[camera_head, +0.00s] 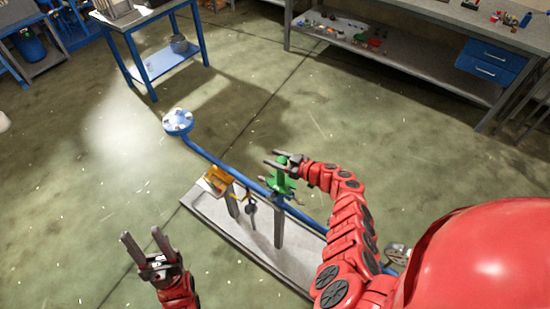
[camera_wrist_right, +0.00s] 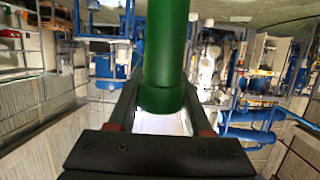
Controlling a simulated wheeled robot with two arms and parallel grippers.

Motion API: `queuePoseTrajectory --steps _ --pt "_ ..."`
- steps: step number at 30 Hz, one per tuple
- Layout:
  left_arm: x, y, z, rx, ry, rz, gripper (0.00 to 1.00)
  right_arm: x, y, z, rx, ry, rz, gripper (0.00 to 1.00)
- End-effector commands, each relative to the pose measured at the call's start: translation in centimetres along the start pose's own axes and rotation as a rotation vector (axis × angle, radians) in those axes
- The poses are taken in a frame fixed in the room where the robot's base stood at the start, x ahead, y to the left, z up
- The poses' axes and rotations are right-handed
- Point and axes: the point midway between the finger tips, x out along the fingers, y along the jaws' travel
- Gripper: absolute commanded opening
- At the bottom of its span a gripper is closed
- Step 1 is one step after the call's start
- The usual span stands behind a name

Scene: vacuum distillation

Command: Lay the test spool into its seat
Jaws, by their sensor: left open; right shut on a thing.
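My right gripper (camera_head: 272,158) is shut on a green cylindrical piece (camera_head: 281,180), above the blue pipe on the stand. In the right wrist view the green piece (camera_wrist_right: 166,50) stands upright between the fingers, with a thicker collar low down. I cannot tell whether it is the test spool, or whether it touches the pipe. The long blue pipe (camera_head: 222,166) runs across the stand and ends at the left in a round flange (camera_head: 178,121). My left gripper (camera_head: 149,246) is open and empty, left of the stand. No seat can be made out clearly.
A blue-legged table (camera_head: 160,50) stands at the back left, a workbench with blue drawers (camera_head: 490,62) at the back right. Open floor lies between.

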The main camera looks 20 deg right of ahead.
Motion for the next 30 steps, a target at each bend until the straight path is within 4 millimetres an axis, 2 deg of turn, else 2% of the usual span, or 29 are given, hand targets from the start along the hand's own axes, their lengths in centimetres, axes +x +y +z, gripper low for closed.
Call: queuePoseTrajectory --steps 16,30 --pt "0.19 -0.01 -0.03 0.000 0.000 0.000 0.50 0.03 0.02 -0.27 -0.001 0.005 -0.001 0.00" --pt "-0.53 0.03 0.09 0.000 0.000 0.000 0.50 0.26 0.03 0.51 -0.001 0.005 -0.001 0.00"
